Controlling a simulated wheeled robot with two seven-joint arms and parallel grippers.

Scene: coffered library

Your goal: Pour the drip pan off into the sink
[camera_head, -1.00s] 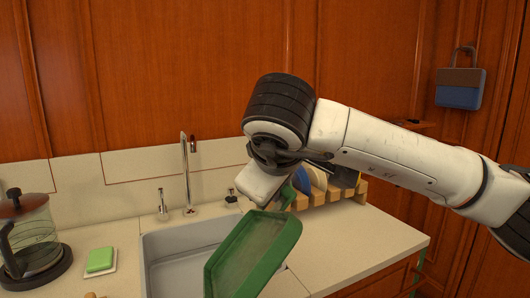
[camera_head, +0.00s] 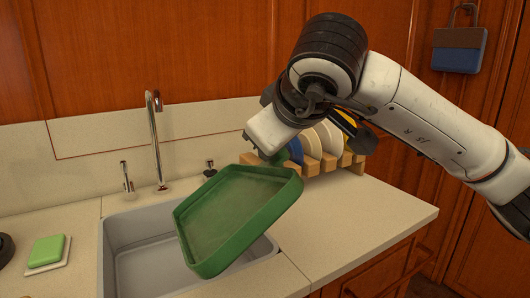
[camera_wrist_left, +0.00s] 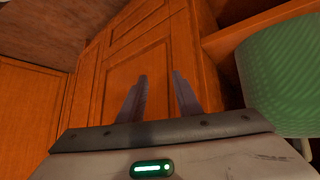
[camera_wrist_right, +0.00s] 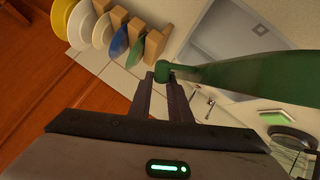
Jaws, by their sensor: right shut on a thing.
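The green drip pan (camera_head: 236,212) is a shallow tray with raised walls. It is tilted above the right part of the grey sink (camera_head: 125,262), its near-left end lower, and hides part of the basin. Its inside faces the head camera; I cannot tell how much liquid it holds. My right gripper (camera_head: 262,150) is at the pan's far edge. In the right wrist view its fingers (camera_wrist_right: 168,98) are shut on the pan's green handle (camera_wrist_right: 163,70). The sink (camera_wrist_right: 235,40) shows behind the pan there. My left gripper (camera_wrist_left: 160,95) is open and empty, facing wooden cabinet fronts.
A chrome faucet (camera_head: 156,140) stands behind the sink. A wooden rack (camera_head: 330,163) with plates stands behind the pan to the right. Green soap (camera_head: 46,250) lies left of the sink. The counter right of the sink (camera_head: 370,215) is clear. A green ribbed object (camera_wrist_left: 285,75) is near my left gripper.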

